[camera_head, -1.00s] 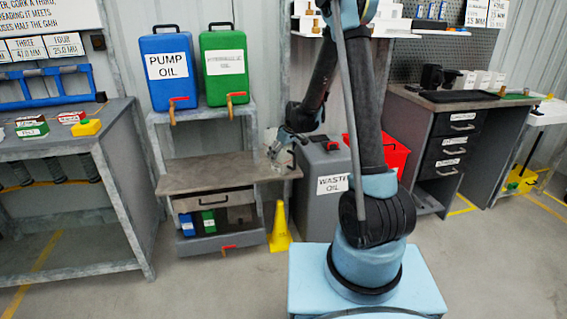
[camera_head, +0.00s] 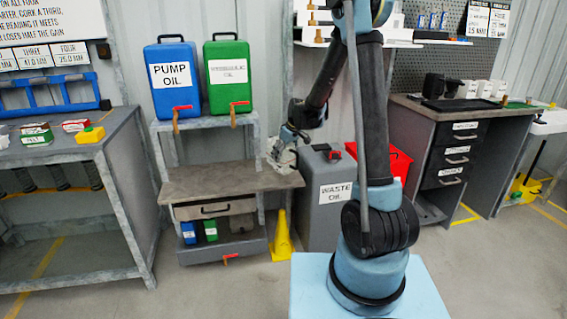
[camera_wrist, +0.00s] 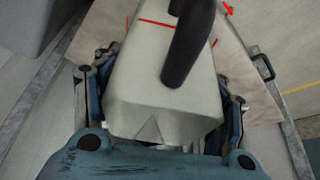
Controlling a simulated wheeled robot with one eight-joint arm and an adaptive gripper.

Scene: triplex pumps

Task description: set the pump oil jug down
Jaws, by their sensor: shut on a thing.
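The pump oil jug is a pale, tapered jug (camera_wrist: 150,88) with a black handle (camera_wrist: 190,45) and red line marks. It fills the middle of the wrist view. My gripper (camera_wrist: 168,92) is shut on it, with a finger on each side. In the head view my gripper (camera_head: 287,140) and the small pale jug (camera_head: 281,157) are at the right end of the brown bench top (camera_head: 215,177). I cannot tell whether the jug's base touches the bench top. The jug's underside is hidden.
A blue PUMP OIL container (camera_head: 172,80) and a green container (camera_head: 228,75) stand on the shelf above the bench. A grey WASTE OIL tank (camera_head: 322,205) and a yellow cone (camera_head: 282,238) stand to the right. The bench top's left and middle are clear.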

